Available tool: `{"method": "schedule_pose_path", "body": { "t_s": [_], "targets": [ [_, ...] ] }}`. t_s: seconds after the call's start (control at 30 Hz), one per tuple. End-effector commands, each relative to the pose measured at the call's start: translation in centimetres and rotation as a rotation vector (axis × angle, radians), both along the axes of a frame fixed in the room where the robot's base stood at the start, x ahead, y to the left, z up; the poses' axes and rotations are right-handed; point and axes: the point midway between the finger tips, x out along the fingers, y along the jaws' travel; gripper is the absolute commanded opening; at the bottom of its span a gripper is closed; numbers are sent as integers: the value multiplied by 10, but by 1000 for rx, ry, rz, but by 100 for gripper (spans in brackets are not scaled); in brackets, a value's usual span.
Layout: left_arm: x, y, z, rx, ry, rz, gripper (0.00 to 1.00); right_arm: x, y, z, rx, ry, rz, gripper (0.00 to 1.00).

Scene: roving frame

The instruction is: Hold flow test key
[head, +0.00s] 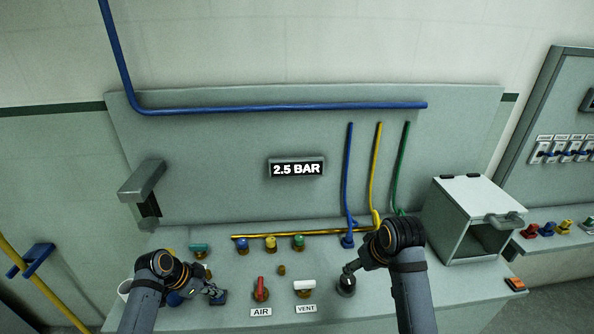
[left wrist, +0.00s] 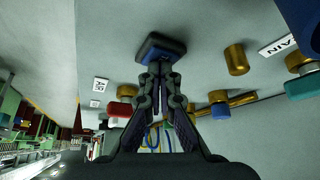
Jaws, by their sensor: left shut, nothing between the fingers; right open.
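A dark blue square key (head: 218,298) sits low on the bench panel in the head view; I take it as the flow test key. It shows in the left wrist view as a dark block with a blue face (left wrist: 162,46). My left gripper (head: 212,291) is shut and empty, its fingertips (left wrist: 160,72) at the key; I cannot tell whether they press it. My right gripper (head: 348,270) is open, its fingers at a dark round knob (head: 346,286); contact is unclear. The display (head: 297,169) reads 2.5 BAR.
The red AIR handle (head: 261,284) and white VENT handle (head: 304,285) stand between my grippers. Blue (head: 243,245), yellow (head: 270,243) and green (head: 298,241) capped fittings stand behind them. An open grey box (head: 468,196) is at the right, and a grey bracket (head: 141,181) at the left.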

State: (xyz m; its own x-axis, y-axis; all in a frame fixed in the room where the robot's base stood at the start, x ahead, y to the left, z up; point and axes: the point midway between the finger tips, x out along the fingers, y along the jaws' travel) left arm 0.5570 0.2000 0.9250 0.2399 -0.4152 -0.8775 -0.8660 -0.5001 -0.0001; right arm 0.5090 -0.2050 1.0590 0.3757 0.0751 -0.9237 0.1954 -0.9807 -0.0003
Motion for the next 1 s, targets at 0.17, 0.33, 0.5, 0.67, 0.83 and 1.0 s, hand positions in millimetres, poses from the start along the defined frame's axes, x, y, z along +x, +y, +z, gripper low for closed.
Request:
{"method": "schedule_pose_path", "body": {
  "t_s": [0.17, 0.33, 0.5, 0.67, 0.83, 1.0],
  "targets": [
    [0, 0, 9, 1, 1, 0, 0, 0, 0, 10, 0, 0, 0, 67],
    [0, 0, 22, 0, 0, 0, 0, 0, 0, 23, 0, 0, 0, 67],
    [0, 0, 34, 0, 0, 0, 0, 0, 0, 34, 0, 0, 0, 67],
    [0, 0, 45, 0, 0, 0, 0, 0, 0, 46, 0, 0, 0, 67],
    [0, 0, 57, 0, 0, 0, 0, 0, 0, 58, 0, 0, 0, 67],
    [0, 0, 65, 0, 0, 0, 0, 0, 0, 66, 0, 0, 0, 67]
  ]
}}
